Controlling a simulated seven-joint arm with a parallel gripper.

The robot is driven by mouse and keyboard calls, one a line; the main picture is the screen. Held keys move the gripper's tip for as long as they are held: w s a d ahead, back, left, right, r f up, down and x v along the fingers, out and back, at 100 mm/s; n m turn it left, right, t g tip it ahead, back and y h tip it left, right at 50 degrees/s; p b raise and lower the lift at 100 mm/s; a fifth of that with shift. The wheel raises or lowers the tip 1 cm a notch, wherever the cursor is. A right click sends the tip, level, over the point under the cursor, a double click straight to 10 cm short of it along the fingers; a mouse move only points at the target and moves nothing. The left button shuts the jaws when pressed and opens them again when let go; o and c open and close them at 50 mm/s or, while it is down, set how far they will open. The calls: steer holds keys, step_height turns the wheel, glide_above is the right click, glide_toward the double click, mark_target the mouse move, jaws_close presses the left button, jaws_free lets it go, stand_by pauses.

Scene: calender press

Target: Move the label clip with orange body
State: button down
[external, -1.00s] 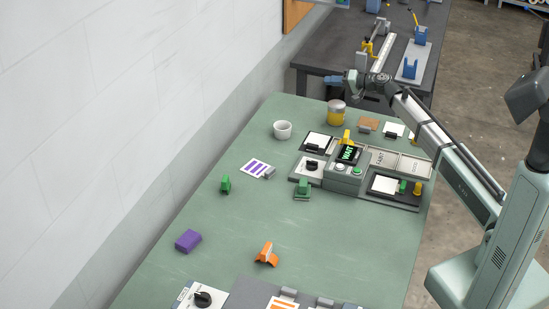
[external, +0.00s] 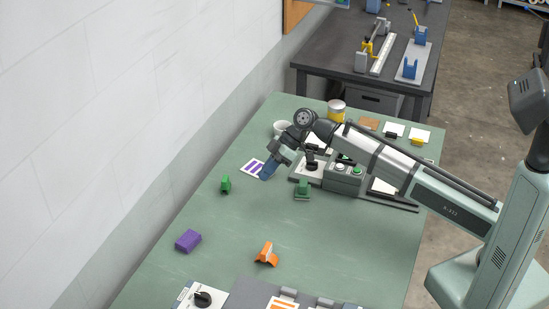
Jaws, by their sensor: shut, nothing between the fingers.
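The label clip with orange body (external: 266,254) sits on the green table (external: 330,235), towards the front and middle in the external view. It has a pale strip on top. My gripper (external: 266,172) is shut and empty.
A green clip (external: 225,184) and another green piece (external: 302,189) stand near my gripper. A purple block (external: 188,240) lies at left. The grey press panel (external: 343,178) is partly behind my arm. A white cup (external: 281,128) stands behind. The table's middle is clear.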

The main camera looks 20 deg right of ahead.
mark_target(265, 253)
steer(key=s+a+f+n+h, duration=0.1)
steer(key=s+n+h, duration=0.1)
steer(key=s, duration=0.3)
steer(key=s+n+h, duration=0.2)
steer(key=s+n, duration=0.2)
steer(key=s, duration=0.1)
steer(key=s+a+f+n+h, duration=0.1)
steer(key=s+n+h, duration=0.1)
steer(key=s, duration=0.3)
steer(key=shift+a+f+n+g+h, duration=0.3)
steer(key=shift+a+n, duration=0.05)
steer(key=shift+n, duration=0.25)
steer(key=shift+s+n+h, duration=0.4)
steer(key=shift+s, duration=0.2)
steer(key=s+a, duration=0.8)
steer(key=shift+s, duration=0.1)
steer(key=shift+s+a+f, duration=0.1)
steer(key=shift+s+a, duration=0.1)
steer(key=shift+s, duration=0.05)
steer(key=shift+d+f, duration=0.15)
steer(key=shift+f, duration=0.55)
steer(key=shift+f, duration=0.1)
